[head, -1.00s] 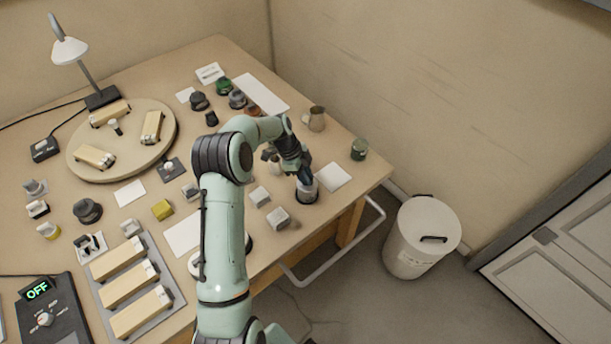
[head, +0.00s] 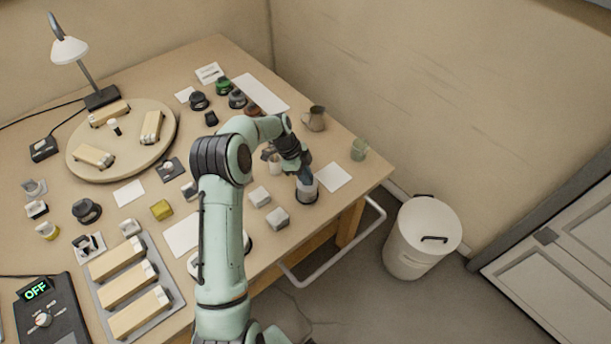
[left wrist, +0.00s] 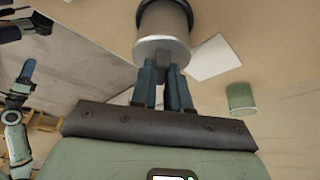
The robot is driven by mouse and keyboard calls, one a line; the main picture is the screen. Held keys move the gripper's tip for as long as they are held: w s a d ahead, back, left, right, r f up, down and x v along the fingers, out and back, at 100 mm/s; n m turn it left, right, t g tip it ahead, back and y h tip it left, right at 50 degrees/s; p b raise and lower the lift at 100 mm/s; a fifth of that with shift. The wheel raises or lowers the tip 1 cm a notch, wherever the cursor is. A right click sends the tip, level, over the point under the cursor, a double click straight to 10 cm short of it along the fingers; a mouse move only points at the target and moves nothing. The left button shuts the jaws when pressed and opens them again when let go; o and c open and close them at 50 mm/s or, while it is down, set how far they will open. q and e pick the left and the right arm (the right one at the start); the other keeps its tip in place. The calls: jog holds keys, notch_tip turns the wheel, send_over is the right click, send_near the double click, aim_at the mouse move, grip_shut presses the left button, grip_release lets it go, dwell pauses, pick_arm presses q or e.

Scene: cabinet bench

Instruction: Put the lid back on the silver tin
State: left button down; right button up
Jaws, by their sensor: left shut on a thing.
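The silver tin (head: 307,193) stands upright near the table's front right edge, with a dark ring round its foot. It also shows in the left wrist view (left wrist: 163,24) as a grey cylinder. My left gripper (head: 304,175) points down over the tin. In the left wrist view its blue fingers (left wrist: 167,78) are shut on a small dark knob at the lid (left wrist: 162,46). The lid lies at the tin's top; I cannot tell whether it is fully seated. My right gripper (left wrist: 26,72) shows small at the left of the wrist view, its jaws unclear.
A white card (head: 334,177) lies right of the tin, and a green jar (head: 359,150) stands near the table corner. A metal jug (head: 315,119) is behind. Two pale blocks (head: 277,218) sit left of the tin. A white bin (head: 421,240) stands on the floor.

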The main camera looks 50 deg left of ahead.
pick_arm(q)
jog(key=shift+f+b, duration=0.2)
jog(key=shift+b, duration=0.3)
pick_arm(e)
jog(key=shift+s+f, duration=0.4)
jog(key=shift+f, duration=0.25)
dwell(0.8)
dwell(0.3)
pick_arm(q)
jog(key=c, duration=0.5)
grip_release()
jog(key=shift+c, duration=0.2)
jog(key=shift+r, duration=0.15)
jog(key=shift+r+p, duration=1.15)
jog(key=shift+r, duration=2.25)
grip_shut()
pick_arm(e)
jog(key=w+r, duration=0.1)
jog(key=r, duration=0.1)
jog(key=shift+w+r, duration=0.4)
pick_arm(q)
jog(key=shift+f, duration=0.2)
pick_arm(e)
jog(key=shift+s+f, duration=0.1)
